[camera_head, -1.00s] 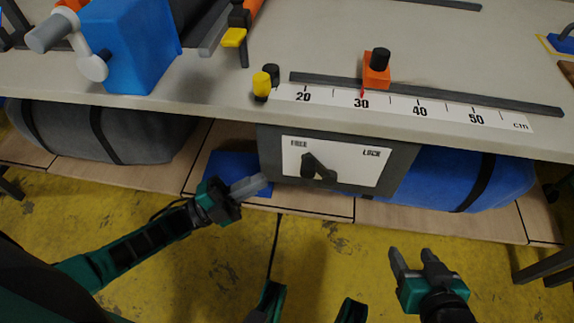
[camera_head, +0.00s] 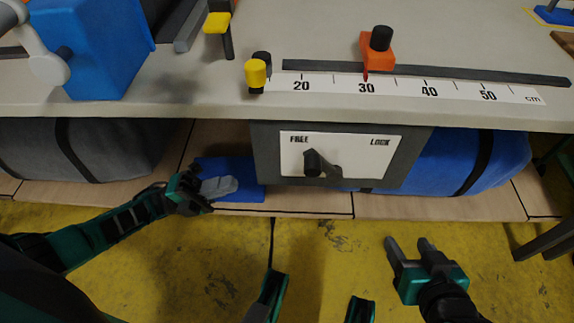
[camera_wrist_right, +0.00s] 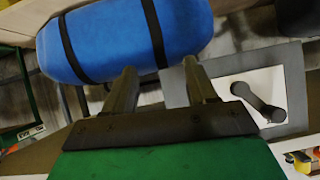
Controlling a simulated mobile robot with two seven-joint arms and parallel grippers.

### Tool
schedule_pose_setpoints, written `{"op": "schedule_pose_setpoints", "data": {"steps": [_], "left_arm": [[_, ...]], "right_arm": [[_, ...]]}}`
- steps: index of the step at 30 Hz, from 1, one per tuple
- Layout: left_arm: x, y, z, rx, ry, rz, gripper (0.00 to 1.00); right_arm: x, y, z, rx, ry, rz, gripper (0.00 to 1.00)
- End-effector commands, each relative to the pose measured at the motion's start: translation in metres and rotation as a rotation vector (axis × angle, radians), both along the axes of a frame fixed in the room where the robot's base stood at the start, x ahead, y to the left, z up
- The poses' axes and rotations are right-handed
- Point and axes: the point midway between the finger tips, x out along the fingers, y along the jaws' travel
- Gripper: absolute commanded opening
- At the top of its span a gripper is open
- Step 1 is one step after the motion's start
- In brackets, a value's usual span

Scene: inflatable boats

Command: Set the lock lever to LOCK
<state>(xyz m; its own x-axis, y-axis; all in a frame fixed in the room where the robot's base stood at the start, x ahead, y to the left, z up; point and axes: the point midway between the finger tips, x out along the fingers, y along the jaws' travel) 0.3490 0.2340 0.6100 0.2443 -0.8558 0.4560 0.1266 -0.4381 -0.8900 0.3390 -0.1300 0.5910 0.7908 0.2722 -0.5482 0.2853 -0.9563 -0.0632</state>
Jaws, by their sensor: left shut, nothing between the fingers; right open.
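The lock lever (camera_head: 321,165) is a short black lever on a white plate (camera_head: 350,168) marked FREE at upper left and LOCK at upper right. Its raised knob end is at the upper left, towards FREE, and its arm slopes down to the right. The plate sits on a dark grey panel (camera_head: 415,158) under the table edge. The lever also shows in the right wrist view (camera_wrist_right: 258,102). My left gripper (camera_head: 232,185) is shut and empty, left of the panel and apart from the lever. My right gripper (camera_head: 408,242) is open and empty, below and right of the panel.
The grey tabletop (camera_head: 180,105) overhangs the panel and carries a ruler scale (camera_head: 455,90) with an orange slider (camera_head: 377,55). A blue roll (camera_head: 465,160) lies right of the panel, a grey roll (camera_head: 90,150) far left. The yellow floor in front is open.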

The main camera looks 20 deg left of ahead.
Motion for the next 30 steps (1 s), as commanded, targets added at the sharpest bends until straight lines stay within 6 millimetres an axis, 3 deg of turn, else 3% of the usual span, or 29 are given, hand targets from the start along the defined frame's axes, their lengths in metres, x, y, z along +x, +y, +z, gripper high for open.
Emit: {"op": "schedule_pose_setpoints", "data": {"steps": [8, 21, 30], "left_arm": [[0.004, -0.015, 0.01, -0.002, 0.0, -0.001, 0.0], [0.026, -0.092, 0.051, -0.002, -0.001, -0.001, 0.0], [0.034, -0.119, 0.063, -0.001, 0.001, 0.0, 0.0]], "right_arm": [[0.001, -0.002, 0.006, -0.002, -0.005, -0.005, 0.57], [-0.007, -0.008, 0.004, -0.013, 0.014, -0.016, 0.57], [-0.006, -0.008, 0.007, -0.014, 0.005, -0.016, 0.57]]}}
